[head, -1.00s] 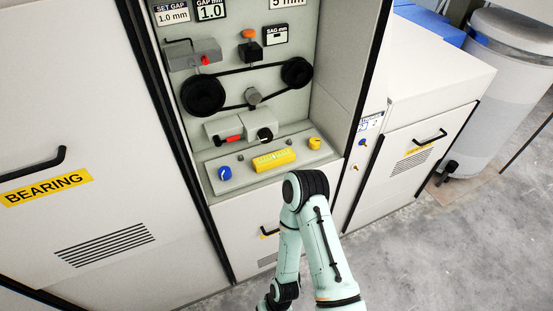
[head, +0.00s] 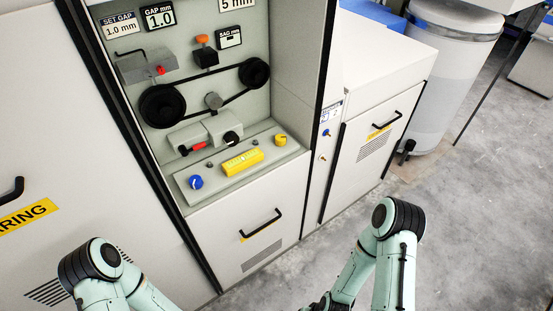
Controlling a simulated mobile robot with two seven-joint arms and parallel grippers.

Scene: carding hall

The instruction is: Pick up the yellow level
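The yellow level (head: 242,162) is a small yellow bar lying on the grey shelf (head: 210,196) at the bottom of the open machine bay. It lies between a blue knob (head: 196,182) on its left and a yellow knob (head: 280,140) on its right. Nothing covers it. My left arm shows at the lower left and my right arm at the lower right, both apart from the level and below it in the picture. Neither gripper's fingers can be seen.
Above the level are two black pulleys (head: 163,106) with a belt and grey blocks with red parts. A drawer front with a black handle (head: 262,224) is below the shelf. A white cabinet (head: 375,150) and a grey bin (head: 445,75) stand right.

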